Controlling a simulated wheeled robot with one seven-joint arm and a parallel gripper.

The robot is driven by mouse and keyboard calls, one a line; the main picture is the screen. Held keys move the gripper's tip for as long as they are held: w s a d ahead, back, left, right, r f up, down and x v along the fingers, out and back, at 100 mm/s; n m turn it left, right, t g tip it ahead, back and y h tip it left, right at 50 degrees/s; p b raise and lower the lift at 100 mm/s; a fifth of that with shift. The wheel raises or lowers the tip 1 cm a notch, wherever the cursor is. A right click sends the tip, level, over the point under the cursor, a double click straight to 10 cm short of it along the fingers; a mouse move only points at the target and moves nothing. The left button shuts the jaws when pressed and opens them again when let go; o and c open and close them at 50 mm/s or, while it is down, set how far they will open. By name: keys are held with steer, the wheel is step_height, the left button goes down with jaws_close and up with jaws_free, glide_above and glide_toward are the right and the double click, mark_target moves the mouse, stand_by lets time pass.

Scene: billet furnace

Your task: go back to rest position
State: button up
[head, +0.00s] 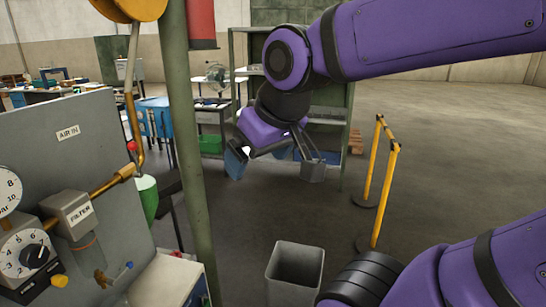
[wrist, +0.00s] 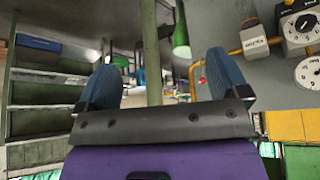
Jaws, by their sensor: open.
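My gripper (head: 238,157) hangs at the end of my raised purple arm, in the middle of the head view, in front of a green shelf rack. Its blue fingers also show in the wrist view (wrist: 166,82), spread wide apart. Nothing is held between them.
A grey panel (head: 60,150) with gauges, a filter and yellow pipes stands at the left. A green post (head: 188,150) rises beside it. A grey bin (head: 295,272) stands below. A yellow barrier (head: 386,185) is at right; open floor lies beyond it.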

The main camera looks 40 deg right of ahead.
steer(key=shift+s+d+r, duration=0.1)
steer(key=shift+s+r, duration=0.05)
steer(key=shift+s, duration=0.65)
steer(key=shift+s+d+r, duration=0.1)
steer(key=shift+s, duration=0.7)
